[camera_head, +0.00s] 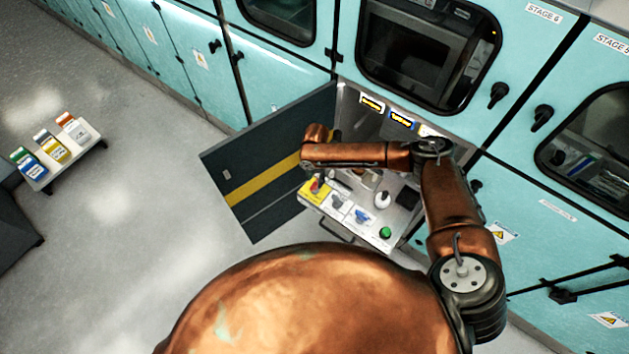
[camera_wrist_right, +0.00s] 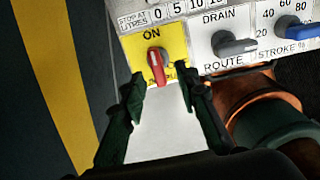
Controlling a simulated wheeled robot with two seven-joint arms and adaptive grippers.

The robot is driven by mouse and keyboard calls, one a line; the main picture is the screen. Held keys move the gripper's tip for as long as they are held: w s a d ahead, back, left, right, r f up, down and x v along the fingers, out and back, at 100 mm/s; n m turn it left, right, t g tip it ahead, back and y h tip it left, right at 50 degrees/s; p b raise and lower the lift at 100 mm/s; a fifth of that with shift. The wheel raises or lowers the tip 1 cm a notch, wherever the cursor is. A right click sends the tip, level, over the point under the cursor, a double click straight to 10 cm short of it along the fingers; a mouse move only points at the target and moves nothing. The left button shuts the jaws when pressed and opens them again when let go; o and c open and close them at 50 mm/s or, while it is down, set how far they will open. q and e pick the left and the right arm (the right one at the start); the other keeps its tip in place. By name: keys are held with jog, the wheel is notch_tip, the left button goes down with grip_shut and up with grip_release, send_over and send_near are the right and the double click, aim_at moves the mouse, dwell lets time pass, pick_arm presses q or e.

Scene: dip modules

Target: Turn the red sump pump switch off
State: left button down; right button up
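The red sump pump switch (camera_wrist_right: 157,66) sits on a yellow plate (camera_wrist_right: 176,40) in the right wrist view. Its handle stands nearly upright in the picture, below the word ON; lettering lower on the plate is partly hidden. In the head view the yellow plate (camera_head: 311,195) is at the left end of the pulled-out panel, under my right arm. My right gripper (camera_wrist_right: 160,84) is open, one finger on each side of the switch's lower end, with gaps visible on both sides. I cannot tell the depth between them. My left gripper is not in view.
A grey drain route knob (camera_wrist_right: 235,46) and a blue stroke knob (camera_wrist_right: 293,28) are right of the switch. The open dark door (camera_head: 275,170) with a yellow stripe stands close on the left.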

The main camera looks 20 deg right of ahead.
aim_at(315, 183)
jog(key=f, duration=0.2)
jog(key=shift+w+f, duration=0.3)
jog(key=shift+f, duration=0.1)
jog(key=shift+s+f, duration=0.1)
jog(key=shift+f, duration=0.25)
jog(key=c, duration=0.5)
jog(key=shift+c, duration=0.8)
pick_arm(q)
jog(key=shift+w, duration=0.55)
pick_arm(e)
grip_shut()
